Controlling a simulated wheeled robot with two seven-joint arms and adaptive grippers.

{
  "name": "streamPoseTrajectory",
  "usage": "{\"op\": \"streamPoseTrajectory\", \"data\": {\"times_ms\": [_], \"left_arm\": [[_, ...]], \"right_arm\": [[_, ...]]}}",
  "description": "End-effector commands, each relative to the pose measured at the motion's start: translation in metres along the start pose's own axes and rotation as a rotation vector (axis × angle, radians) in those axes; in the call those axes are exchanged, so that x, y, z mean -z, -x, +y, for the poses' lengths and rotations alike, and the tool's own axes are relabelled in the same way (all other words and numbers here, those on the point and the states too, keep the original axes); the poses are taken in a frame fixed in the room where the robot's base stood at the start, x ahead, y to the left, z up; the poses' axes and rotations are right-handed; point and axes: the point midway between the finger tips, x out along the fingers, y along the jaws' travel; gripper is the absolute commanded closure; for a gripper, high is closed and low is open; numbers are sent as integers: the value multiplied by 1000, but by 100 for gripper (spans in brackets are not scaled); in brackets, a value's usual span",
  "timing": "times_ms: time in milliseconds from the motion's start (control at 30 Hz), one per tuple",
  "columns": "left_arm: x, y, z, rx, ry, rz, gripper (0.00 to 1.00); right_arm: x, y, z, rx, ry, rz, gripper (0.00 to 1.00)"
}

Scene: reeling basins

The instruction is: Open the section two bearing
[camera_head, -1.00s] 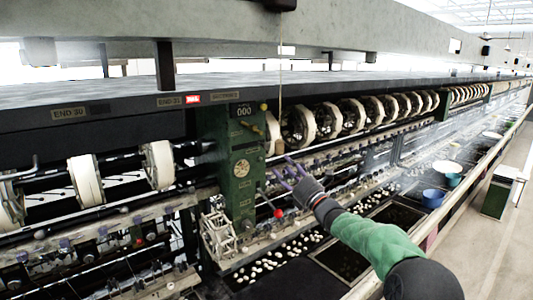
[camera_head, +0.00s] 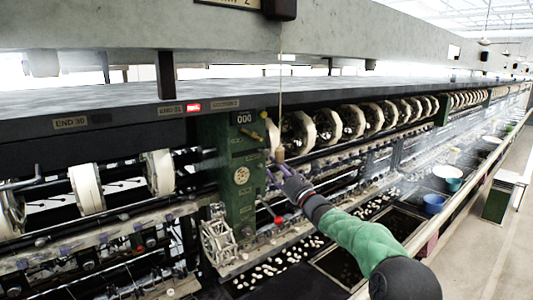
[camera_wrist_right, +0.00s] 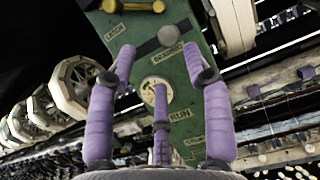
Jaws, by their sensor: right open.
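The green section post (camera_head: 236,170) stands mid-picture in the head view, below a "SECTION 2" label (camera_head: 225,103) and a 000 counter. In the right wrist view its panel (camera_wrist_right: 185,135) carries LATCH, BEARING and RUN labels. A grey round knob (camera_wrist_right: 169,35) sits beside the BEARING label (camera_wrist_right: 168,53); a brass handle (camera_wrist_right: 130,7) is above it near LATCH. A round dial (camera_wrist_right: 151,88) lies lower. My right gripper (camera_head: 273,178) is at the post's right side; its purple fingers (camera_wrist_right: 160,52) are spread, empty, framing the knob and dial. My left gripper is not in view.
A cord with a wooden handle (camera_head: 280,156) hangs just above my right gripper. A red-ball lever (camera_head: 278,219) sits below it. White reels (camera_head: 298,132) line the machine on both sides. Basins with cocoons (camera_head: 280,262) lie below.

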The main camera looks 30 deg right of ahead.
Motion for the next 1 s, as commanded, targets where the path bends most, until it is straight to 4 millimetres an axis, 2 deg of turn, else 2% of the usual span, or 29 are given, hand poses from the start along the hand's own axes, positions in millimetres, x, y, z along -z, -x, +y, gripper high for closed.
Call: {"op": "streamPoseTrajectory", "data": {"times_ms": [33,200,400,833,1000], "left_arm": [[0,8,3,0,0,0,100],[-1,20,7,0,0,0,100],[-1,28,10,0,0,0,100],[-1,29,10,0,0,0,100],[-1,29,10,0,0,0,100]], "right_arm": [[-3,-11,1,-1,-1,0,50],[-3,-36,0,-1,0,-1,50],[-2,-55,0,0,-1,0,50],[0,-60,0,1,-1,0,50],[0,-60,0,0,0,0,98]]}}
